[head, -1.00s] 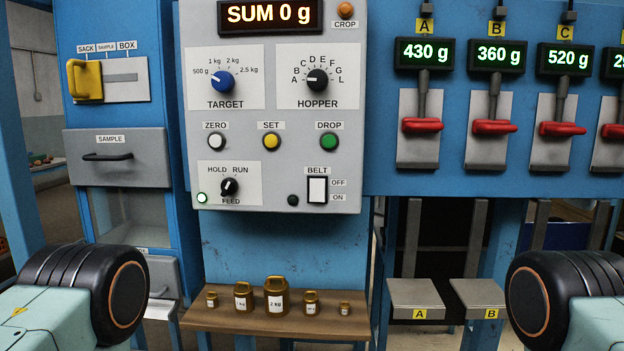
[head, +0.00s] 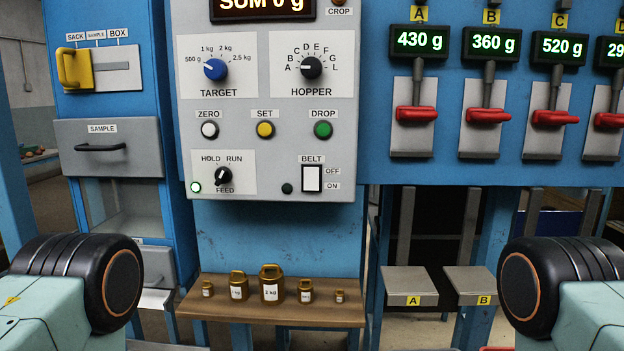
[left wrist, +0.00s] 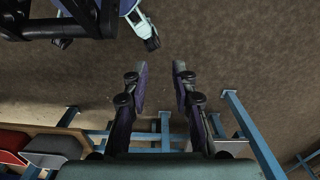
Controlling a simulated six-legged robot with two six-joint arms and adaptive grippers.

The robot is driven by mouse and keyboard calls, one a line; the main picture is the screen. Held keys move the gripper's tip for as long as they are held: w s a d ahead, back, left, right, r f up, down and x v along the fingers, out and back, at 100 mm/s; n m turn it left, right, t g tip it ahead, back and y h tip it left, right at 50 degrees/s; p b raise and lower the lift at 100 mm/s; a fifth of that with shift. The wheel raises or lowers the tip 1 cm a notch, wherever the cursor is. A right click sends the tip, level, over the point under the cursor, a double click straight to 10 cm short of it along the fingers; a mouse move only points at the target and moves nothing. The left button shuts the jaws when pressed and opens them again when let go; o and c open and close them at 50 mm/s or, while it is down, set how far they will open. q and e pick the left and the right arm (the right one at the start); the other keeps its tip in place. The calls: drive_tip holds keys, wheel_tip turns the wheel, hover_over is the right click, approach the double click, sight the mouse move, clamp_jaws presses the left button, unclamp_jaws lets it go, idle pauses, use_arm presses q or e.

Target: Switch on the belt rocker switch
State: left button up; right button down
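The belt rocker switch (head: 312,178) is a white rocker in a black frame at the lower right of the grey control panel (head: 345,120). BELT is printed above it, with OFF at its upper right and ON at its lower right. The small round lamp (head: 287,188) to its left is dark. Which side of the rocker is pressed is hard to tell. My left gripper (left wrist: 161,72) shows only in the left wrist view; its two fingers are apart with nothing between them, over brown floor. My right gripper is not in view.
Above the switch are the drop button (head: 323,130) and hopper knob (head: 311,67); the feed knob (head: 223,176) is to its left. A wooden shelf (head: 240,312) with several brass weights juts out below the panel. Red-handled levers (head: 415,114) line the right.

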use_arm(q)
clamp_jaws()
idle(1.2)
